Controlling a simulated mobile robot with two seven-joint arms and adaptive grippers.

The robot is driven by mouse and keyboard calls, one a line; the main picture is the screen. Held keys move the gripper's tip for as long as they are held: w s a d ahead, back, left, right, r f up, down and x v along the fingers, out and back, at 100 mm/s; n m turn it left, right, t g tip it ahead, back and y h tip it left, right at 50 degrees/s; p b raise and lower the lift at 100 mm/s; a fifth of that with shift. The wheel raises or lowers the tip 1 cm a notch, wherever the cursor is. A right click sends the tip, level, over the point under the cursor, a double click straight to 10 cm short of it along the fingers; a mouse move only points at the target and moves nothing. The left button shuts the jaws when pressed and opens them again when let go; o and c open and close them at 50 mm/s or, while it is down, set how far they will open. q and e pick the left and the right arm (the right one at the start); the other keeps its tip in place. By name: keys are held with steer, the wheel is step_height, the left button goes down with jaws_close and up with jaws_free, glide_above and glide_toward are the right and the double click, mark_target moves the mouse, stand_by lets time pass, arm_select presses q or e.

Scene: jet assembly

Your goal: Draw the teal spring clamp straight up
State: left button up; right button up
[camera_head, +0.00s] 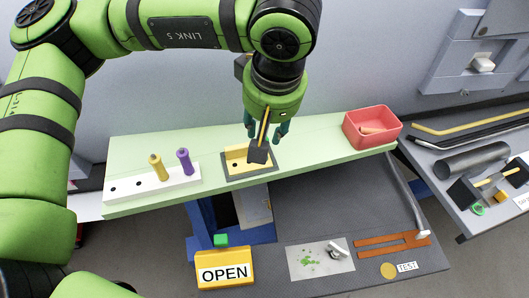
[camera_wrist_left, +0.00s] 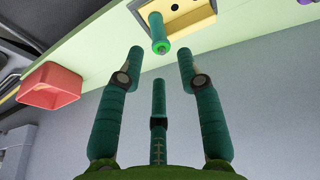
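A teal-green cylinder, which seems to be the clamp (camera_wrist_left: 159,34), stands in the yellow block in the left wrist view. In the head view I cannot make it out behind my gripper. The yellow block (camera_head: 236,159) has dark holes and sits on a dark mat on the light green shelf; it also shows in the left wrist view (camera_wrist_left: 200,12). My left gripper (camera_head: 266,133) hangs over the block's right side. Its teal fingers (camera_wrist_left: 160,52) are spread apart, with nothing seen between them, and point at the cylinder. My right gripper is not in view.
A white holed strip (camera_head: 134,189) bears a yellow peg (camera_head: 158,167) and a purple peg (camera_head: 185,161) on the left. A dark-ended bar (camera_head: 258,151) shows before the gripper. A red bin (camera_head: 372,126) stands right. An OPEN sign (camera_head: 224,270) is below.

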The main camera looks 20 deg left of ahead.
arm_select(q)
steer(key=b+x, duration=0.1)
steer(key=x, duration=0.1)
steer(key=shift+a+f, duration=0.15)
steer(key=shift+f, duration=0.1)
steer(key=shift+a+f, duration=0.1)
steer(key=shift+f, duration=0.25)
steer(key=shift+b+x, duration=0.55)
steer(key=shift+x, duration=0.6)
steer(key=shift+w+f, duration=0.25)
steer(key=shift+f, duration=0.2)
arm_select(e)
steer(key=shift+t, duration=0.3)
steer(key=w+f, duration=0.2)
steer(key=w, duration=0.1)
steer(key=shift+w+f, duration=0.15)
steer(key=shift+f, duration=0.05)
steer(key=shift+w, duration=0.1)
arm_select(q)
jaws_close()
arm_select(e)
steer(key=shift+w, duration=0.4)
